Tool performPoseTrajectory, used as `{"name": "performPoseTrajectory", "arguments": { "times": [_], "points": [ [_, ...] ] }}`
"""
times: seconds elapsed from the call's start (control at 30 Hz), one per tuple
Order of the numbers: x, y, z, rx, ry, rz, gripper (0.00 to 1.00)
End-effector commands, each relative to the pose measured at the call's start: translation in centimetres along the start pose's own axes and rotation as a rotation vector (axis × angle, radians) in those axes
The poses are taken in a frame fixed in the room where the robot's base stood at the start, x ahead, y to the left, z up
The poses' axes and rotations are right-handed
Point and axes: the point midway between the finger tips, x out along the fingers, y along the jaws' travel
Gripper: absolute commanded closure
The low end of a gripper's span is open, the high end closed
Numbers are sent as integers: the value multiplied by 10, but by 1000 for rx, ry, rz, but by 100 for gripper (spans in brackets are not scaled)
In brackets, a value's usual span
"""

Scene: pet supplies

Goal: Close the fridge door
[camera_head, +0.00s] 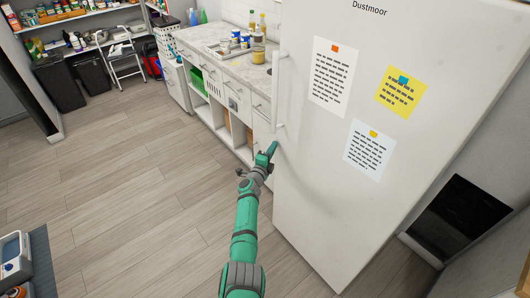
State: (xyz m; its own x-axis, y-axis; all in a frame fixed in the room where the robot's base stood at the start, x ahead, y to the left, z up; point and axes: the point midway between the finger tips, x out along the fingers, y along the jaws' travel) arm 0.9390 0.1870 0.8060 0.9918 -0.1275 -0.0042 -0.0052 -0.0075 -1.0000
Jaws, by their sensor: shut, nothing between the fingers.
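The white fridge door (325,185) fills the right half of the head view. It carries the name "Dustmoor", several pinned notes and a long vertical handle (280,92) along its left edge. The inside of the fridge is not visible, and I cannot tell whether the door is ajar. My green and dark grey arm reaches up from the bottom. My gripper (270,151) is shut and empty, near the door's left edge just below the handle. I cannot tell whether it touches the door.
A counter (203,39) with bottles, cans and a tray runs behind the fridge's left side. Shelves, dark bins (92,73) and a folding chair (122,58) stand at the back left. The wooden floor (120,185) left of my arm is clear. A grey-topped surface with a device (14,257) is at lower left.

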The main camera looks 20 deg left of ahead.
Motion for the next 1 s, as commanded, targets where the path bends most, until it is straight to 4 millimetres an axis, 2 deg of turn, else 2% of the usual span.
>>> {"name": "performPoseTrajectory", "arguments": {
  "times": [0.03, 0.07, 0.27, 0.8, 1.0],
  "points": [
    [8, -13, -16, 17, 28, -14, 100],
    [7, -13, -14, 17, 28, -14, 100],
    [-14, -8, 3, 9, 20, -10, 100],
    [-86, -3, 49, 0, 7, -5, 100],
    [-103, -3, 58, 1, 9, -4, 100]
  ]
}}
